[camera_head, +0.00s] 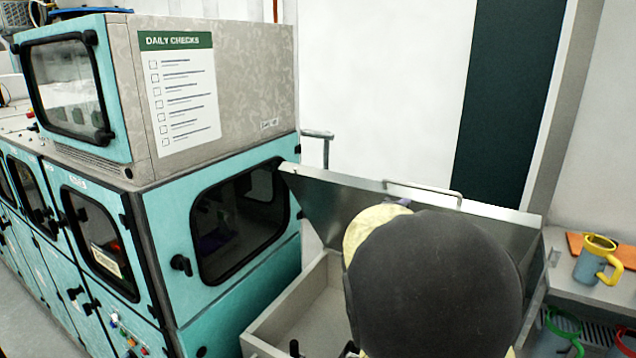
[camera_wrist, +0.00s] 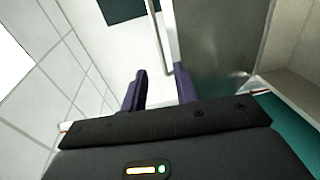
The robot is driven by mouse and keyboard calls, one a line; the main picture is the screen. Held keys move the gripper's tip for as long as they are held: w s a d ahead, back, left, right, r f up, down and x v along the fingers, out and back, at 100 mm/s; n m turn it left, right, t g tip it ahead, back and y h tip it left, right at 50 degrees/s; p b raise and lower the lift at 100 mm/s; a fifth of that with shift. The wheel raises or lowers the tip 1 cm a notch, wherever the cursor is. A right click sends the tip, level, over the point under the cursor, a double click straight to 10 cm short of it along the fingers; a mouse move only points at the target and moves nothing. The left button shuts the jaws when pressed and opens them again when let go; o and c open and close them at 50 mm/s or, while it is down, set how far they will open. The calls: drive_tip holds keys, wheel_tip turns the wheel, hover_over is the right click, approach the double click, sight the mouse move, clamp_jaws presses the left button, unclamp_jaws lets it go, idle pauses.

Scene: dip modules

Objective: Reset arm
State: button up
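My gripper (camera_wrist: 160,84) shows in the wrist view with its two dark purple fingers apart and nothing visible between them. A grey metal panel (camera_wrist: 215,45) with a pale bar (camera_wrist: 158,38) along its left side lies just beyond the right finger. I cannot tell whether they touch. In the head view, my dark, rounded arm link hides most of my gripper. It stands in front of a metal bin (camera_head: 312,305) whose lid (camera_head: 325,200) is raised and tilted, with a handle (camera_head: 425,188) on its top edge.
A teal machine (camera_head: 165,235) with dark windows stands at left, topped by a grey unit (camera_head: 265,75) with a checklist (camera_head: 180,90). A blue-grey mug (camera_head: 590,265) with a yellow handle stands on the right shelf, near an orange mat (camera_head: 627,256). A green-rimmed mug (camera_head: 565,322) is below.

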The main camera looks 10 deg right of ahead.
drive_tip(key=s+a+f+m+g+y+b, duration=0.25)
drive_tip(key=a+f+y, duration=0.25)
drive_tip(key=f, duration=0.5)
drive_tip(key=s+a+f+m+g+y+b, duration=0.1)
drive_tip(key=s+a+f+m+y+b, duration=0.2)
drive_tip(key=f, duration=0.7)
drive_tip(key=s+a+f+m+g+y+b, duration=0.1)
drive_tip(key=s+a+f+m+g, duration=0.1)
drive_tip(key=s+f, duration=0.4)
drive_tip(key=s+a+f+m+g+y+b, duration=0.2)
drive_tip(key=s+f+g, duration=0.3)
drive_tip(key=s, duration=0.5)
drive_tip(key=shift+s+a+f, duration=0.15)
drive_tip(key=shift+a+f, duration=0.3)
drive_tip(key=shift+a, duration=0.45)
